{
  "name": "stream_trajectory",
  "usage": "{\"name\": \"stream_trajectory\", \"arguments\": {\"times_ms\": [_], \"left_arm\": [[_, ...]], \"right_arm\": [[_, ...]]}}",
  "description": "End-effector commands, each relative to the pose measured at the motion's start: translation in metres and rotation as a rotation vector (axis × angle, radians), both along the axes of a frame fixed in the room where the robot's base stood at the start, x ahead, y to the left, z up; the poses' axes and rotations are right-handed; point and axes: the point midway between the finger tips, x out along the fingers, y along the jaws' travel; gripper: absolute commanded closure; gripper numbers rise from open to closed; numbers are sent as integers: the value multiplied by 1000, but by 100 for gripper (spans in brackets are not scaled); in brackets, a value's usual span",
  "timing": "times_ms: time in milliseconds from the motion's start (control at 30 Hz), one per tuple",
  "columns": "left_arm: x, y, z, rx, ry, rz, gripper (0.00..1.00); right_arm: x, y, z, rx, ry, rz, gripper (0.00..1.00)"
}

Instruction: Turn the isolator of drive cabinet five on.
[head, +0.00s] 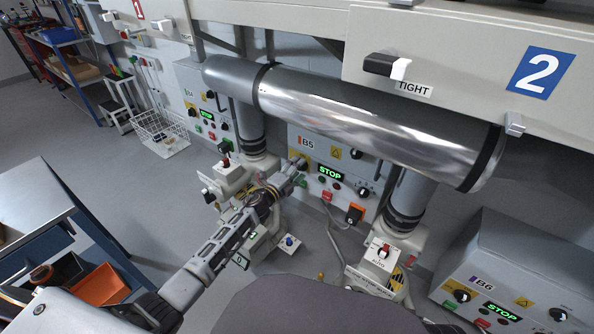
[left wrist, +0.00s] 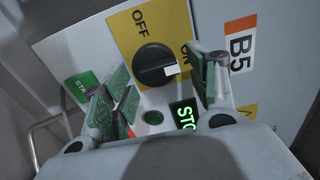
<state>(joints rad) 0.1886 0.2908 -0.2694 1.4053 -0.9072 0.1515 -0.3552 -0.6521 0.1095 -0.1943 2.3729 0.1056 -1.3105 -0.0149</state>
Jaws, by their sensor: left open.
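Drive cabinet B5 (head: 312,145) is the grey panel below the big metal pipe in the head view. Its isolator is a black round knob (left wrist: 152,62) on a yellow plate (left wrist: 124,38) in the left wrist view. OFF is printed above the knob; ON is at its right, partly hidden by a finger. A white mark sits on the knob's right side. My left gripper (head: 297,174) is at the cabinet's left part. In the wrist view the left gripper (left wrist: 157,92) is open, its green-padded fingers either side of and below the knob; no contact is visible.
A lit green STOP display (head: 330,172) and buttons sit beside the isolator. Cabinet B6 (head: 520,275) stands at the right. The metal pipe (head: 350,115) runs above B5. White valve units (head: 380,257) stand below. A blue-framed bench (head: 45,215) is at the left.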

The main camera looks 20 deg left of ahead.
Motion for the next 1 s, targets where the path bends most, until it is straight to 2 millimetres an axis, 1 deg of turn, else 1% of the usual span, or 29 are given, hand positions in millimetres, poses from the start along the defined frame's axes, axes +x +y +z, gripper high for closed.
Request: {"name": "stream_trajectory", "arguments": {"times_ms": [67, 367, 1000], "left_arm": [[0, 0, 0, 0, 0, 0, 41], [-8, 4, 0, 0, 0, 1, 41], [-59, 21, -1, -1, 1, 0, 41]], "right_arm": [[-3, -1, -4, -9, 9, 9, 0], [-2, -1, -3, -7, 6, 5, 0], [-1, -1, -3, -5, 4, 5, 0]]}}
